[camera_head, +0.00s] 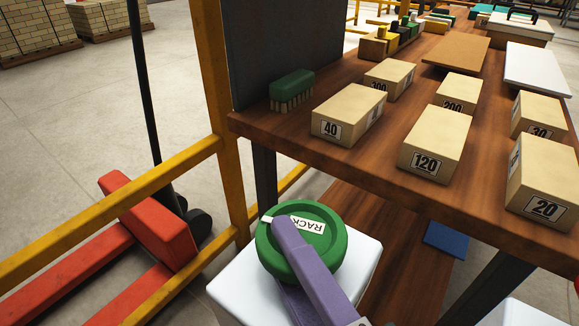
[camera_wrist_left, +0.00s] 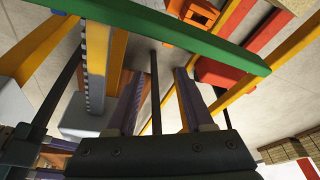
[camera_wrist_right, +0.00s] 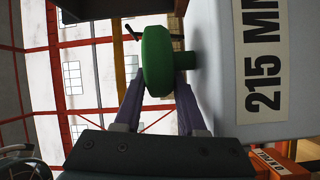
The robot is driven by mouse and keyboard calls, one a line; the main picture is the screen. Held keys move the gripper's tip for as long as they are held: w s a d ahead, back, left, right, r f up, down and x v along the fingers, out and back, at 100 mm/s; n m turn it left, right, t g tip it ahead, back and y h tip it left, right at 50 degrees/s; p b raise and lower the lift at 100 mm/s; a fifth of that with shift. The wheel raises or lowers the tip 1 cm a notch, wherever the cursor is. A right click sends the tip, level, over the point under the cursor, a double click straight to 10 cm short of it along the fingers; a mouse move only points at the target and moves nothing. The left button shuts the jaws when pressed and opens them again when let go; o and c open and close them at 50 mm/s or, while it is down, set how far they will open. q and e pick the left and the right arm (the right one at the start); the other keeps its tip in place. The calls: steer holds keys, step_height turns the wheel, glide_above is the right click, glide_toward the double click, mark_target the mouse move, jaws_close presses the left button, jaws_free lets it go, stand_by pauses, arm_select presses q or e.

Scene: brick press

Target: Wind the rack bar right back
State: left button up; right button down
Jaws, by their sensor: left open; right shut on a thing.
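The green round knob (camera_head: 332,262) has a white label reading RACK and sits on a white housing (camera_head: 362,287) in the head view. My right gripper (camera_head: 288,240) has purple fingers and is shut on the knob. In the right wrist view the knob (camera_wrist_right: 156,60) sits between the fingertips, beside a grey face labelled 215 MM. A bar with a dark toothed edge (camera_wrist_left: 96,60), which looks like the rack bar, stands at the left of the left wrist view. My left gripper (camera_wrist_left: 157,78) is open, with a thin black rod showing between its fingers. It is out of the head view.
A wooden workbench (camera_head: 320,155) carries several numbered blocks and a green brush (camera_head: 292,86). A yellow frame post (camera_head: 217,90) and rail stand left of the housing. A red pallet truck (camera_head: 150,218) is beyond the rail. A green bar (camera_wrist_left: 160,35) crosses the left wrist view.

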steer(key=shift+y, duration=0.3)
steer(key=shift+d+r+n+g+y+p, duration=0.1)
steer(key=shift+d+n+g+y+p, duration=0.1)
steer(key=shift+n+g+y+p, duration=0.45)
steer(key=n+g+y, duration=0.2)
steer(key=y, duration=0.1)
steer(key=shift+d+p, duration=0.3)
steer(key=shift+p, duration=0.1)
steer(key=shift+d+f+n+g+y, duration=0.15)
steer(key=shift+f+n+g+y, duration=0.05)
steer(key=shift+n+g+y, duration=0.55)
steer(key=shift+d+n+g+y+b, duration=0.15)
steer(key=shift+n+g+y+b, duration=0.3)
steer(key=shift+n+g, duration=0.35)
steer(key=shift+d+n+g+y+b, duration=0.1)
steer(key=shift+n+g+y+b, duration=0.25)
steer(key=shift+n+g+y, duration=0.45)
steer(key=shift+g, duration=0.4)
steer(key=c, duration=0.8)
jaws_free()
steer(key=shift+o, duration=0.2)
